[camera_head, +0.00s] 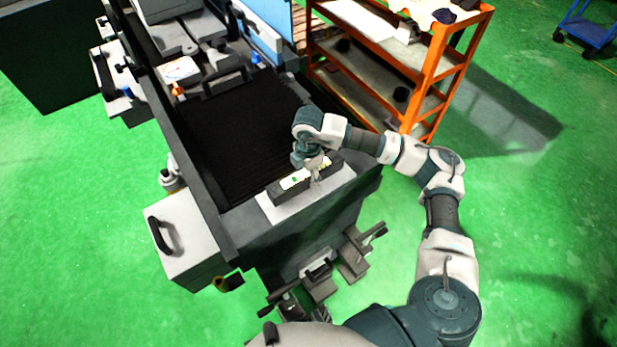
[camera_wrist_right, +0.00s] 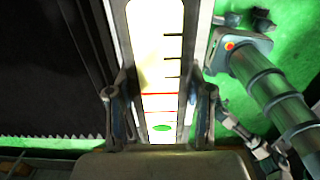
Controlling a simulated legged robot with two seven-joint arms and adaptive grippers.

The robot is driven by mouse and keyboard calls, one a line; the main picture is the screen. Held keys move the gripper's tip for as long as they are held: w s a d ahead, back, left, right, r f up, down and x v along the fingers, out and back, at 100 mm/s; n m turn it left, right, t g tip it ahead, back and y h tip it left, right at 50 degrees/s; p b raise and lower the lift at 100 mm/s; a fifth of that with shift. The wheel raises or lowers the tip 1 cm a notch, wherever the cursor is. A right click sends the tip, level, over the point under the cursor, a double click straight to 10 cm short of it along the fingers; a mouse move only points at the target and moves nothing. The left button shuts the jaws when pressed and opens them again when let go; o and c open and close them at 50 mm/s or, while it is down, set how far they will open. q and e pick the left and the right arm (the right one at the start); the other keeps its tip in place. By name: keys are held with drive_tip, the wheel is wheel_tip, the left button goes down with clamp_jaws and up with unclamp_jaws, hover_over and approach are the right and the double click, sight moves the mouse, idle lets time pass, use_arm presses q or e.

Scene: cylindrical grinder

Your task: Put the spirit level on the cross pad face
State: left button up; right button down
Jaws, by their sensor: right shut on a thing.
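The spirit level (camera_head: 294,181) is a dark bar with a bright white face and a green spot. My right gripper (camera_head: 317,171) is shut on it from above, near the middle of the bar. The level is over a pale flat pad (camera_head: 283,212), likely the cross pad face, at the near end of the machine; I cannot tell whether they touch. In the right wrist view, the level (camera_wrist_right: 158,60) runs upright between the two fingers of my right gripper (camera_wrist_right: 160,112), with black marks and a red line. My left gripper is not in view.
Behind the pad lies a black ribbed cover (camera_head: 235,130) on the grinder. A box with a handle (camera_head: 185,240) juts out at the left. Cranks and knobs (camera_head: 320,272) stick out in front. An orange shelf rack (camera_head: 430,70) stands at the back right. Green floor is open on the right.

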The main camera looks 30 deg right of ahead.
wheel_tip(320, 180, down, 2)
drive_tip(key=shift+d+f, duration=0.1)
drive_tip(key=shift+c, duration=2.2)
unclamp_jaws()
wheel_tip(320, 180, up, 12)
drive_tip(key=shift+r, duration=0.1)
